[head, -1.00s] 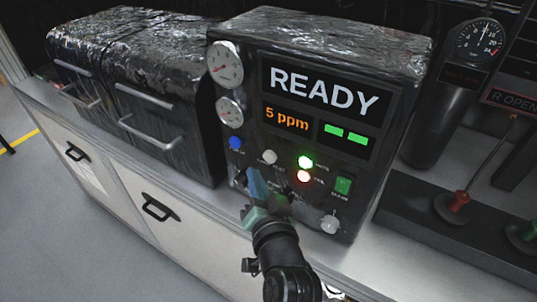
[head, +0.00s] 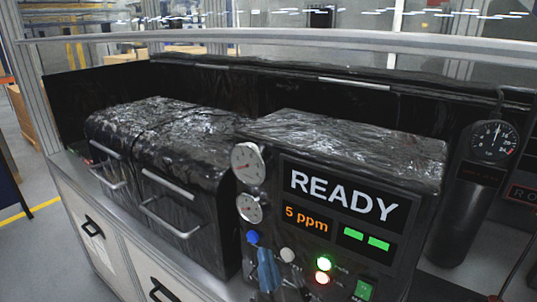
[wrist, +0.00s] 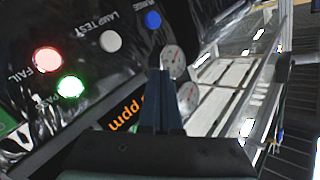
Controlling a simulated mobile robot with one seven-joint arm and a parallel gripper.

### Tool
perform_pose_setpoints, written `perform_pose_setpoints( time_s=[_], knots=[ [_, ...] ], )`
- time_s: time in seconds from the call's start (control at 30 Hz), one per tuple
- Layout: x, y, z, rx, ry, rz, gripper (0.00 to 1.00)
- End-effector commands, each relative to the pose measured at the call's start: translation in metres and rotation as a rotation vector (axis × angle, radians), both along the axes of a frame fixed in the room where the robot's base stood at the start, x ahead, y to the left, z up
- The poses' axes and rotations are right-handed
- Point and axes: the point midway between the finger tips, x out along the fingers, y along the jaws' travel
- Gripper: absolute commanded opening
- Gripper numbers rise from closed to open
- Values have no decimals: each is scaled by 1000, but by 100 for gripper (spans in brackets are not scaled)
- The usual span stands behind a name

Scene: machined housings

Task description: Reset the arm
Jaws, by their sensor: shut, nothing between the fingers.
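My gripper (head: 267,268) shows at the bottom of the head view as blue fingers in front of the lower left of the black tester box (head: 345,133). In the wrist view my gripper (wrist: 160,78) has its two dark blue fingers together with nothing between them. The box's screen (head: 343,195) reads READY and 5 ppm beside two green bars. A green light (head: 323,263) and a red light (head: 322,278) are lit. I cannot tell whether the fingertips touch the panel. Most of my arm is below the head view.
A blue button (head: 252,237), a white button (head: 287,255) and two gauges (head: 247,163) are close to the fingers. Two dark chambers with handles (head: 165,160) stand to the left. A dark cylinder with a gauge (head: 475,190) stands right. Open floor lies far left.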

Motion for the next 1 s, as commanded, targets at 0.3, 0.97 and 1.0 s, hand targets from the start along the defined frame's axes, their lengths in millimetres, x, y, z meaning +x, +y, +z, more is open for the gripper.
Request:
perform_pose_setpoints(
  time_s=[0.3, 0.97, 1.0],
  knots=[
    [-34, 6, 240, -332, -513, -121, 0],
    [-135, 2, 383, -437, -875, -332, 0],
    [-135, 2, 382, -437, -875, -332, 0]
  ],
)
